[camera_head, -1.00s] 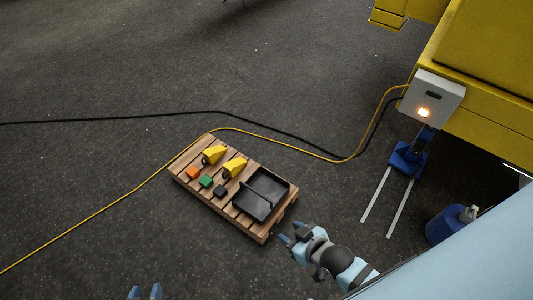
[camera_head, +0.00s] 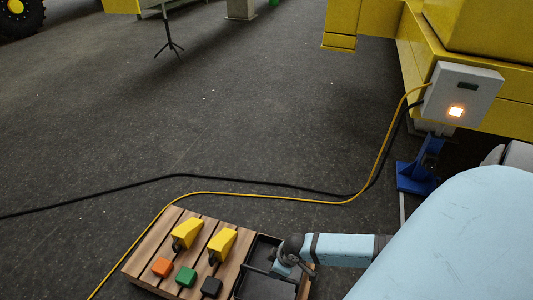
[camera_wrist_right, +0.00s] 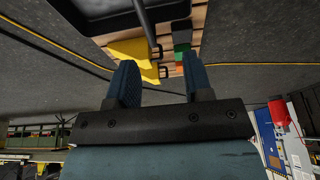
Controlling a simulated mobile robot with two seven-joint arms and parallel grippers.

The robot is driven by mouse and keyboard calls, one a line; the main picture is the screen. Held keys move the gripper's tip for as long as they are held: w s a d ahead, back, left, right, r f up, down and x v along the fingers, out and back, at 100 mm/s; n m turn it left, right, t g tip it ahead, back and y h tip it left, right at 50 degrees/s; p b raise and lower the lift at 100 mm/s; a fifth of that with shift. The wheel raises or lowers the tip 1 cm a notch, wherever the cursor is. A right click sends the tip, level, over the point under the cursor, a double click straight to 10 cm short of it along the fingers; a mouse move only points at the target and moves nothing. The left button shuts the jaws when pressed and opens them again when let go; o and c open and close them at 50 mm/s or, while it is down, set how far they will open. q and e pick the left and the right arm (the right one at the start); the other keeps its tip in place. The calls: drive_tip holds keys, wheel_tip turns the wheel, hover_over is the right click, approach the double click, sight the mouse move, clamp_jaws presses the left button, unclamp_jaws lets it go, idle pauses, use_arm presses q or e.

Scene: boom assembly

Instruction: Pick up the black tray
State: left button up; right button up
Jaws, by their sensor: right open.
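The black tray (camera_head: 256,285) lies on the right end of a wooden pallet (camera_head: 150,262) on the floor. My right gripper (camera_head: 282,268) is over the tray's right side in the head view. In the right wrist view the two blue fingers of my right gripper (camera_wrist_right: 162,85) are apart with nothing between them. The tray (camera_wrist_right: 85,12) fills the upper left there, close beyond the fingers. I cannot tell whether a finger touches it. My left gripper is out of view.
Two yellow parts (camera_head: 187,233) and orange (camera_head: 162,267), green (camera_head: 186,276) and black (camera_head: 211,287) blocks sit left of the tray. Yellow and black cables (camera_head: 300,199) run behind the pallet to a grey box (camera_head: 462,95) on a yellow machine.

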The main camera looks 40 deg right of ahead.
drive_tip(key=shift+g, duration=0.3)
drive_tip(key=w+f+b, duration=0.1)
drive_tip(key=f, duration=0.2)
drive_tip(key=w+d+f+b, duration=0.1)
drive_tip(key=f+b, duration=0.1)
drive_tip(key=f, duration=0.2)
drive_tip(key=w+f+b, duration=0.1)
drive_tip(key=f+b, duration=0.1)
drive_tip(key=f, duration=0.1)
drive_tip(key=shift+w+d+f, duration=0.2)
drive_tip(key=shift+d+f, duration=0.1)
drive_tip(key=shift+d, duration=0.05)
drive_tip(key=shift+w+a+f+b, duration=0.1)
drive_tip(key=shift+w+f+b, duration=0.05)
drive_tip(key=shift+f+b, duration=0.4)
drive_tip(key=shift+b+x, duration=0.9)
drive_tip(key=shift+x, duration=0.25)
drive_tip(key=shift+b+x, duration=0.8)
drive_tip(key=shift+x, duration=0.35)
drive_tip(key=shift+w+f, duration=0.1)
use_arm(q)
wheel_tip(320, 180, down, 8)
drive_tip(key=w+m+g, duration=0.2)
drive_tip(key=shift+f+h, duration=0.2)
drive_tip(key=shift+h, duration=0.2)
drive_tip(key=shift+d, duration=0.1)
use_arm(e)
clamp_jaws()
